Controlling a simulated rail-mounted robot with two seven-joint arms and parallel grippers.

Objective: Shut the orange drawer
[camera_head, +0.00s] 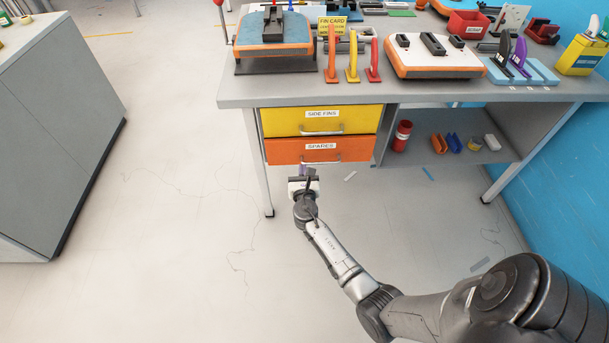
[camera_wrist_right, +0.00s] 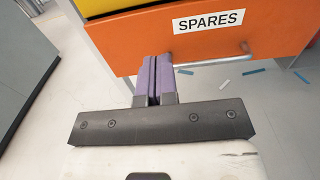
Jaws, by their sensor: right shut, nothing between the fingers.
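The orange drawer (camera_head: 285,152), labelled "SPARES", sits below a yellow drawer (camera_head: 285,121) under the workbench. In the head view its front looks about level with the yellow one; I cannot tell whether a small gap is left. A metal bar handle (camera_wrist_right: 225,55) runs along its lower front. My right gripper (camera_head: 306,172) is just in front of the drawer's lower edge. In the right wrist view its purple fingers (camera_wrist_right: 154,68) are shut together and empty, close to the drawer face near the left end of the handle. I cannot tell whether they touch it. My left gripper is out of view.
The grey workbench (camera_head: 290,95) holds boards, upright fins and a red bin (camera_head: 468,24). An open shelf (camera_head: 465,153) with small items is right of the drawers. A grey cabinet (camera_head: 55,130) stands at left. The floor (camera_head: 170,200) between is clear.

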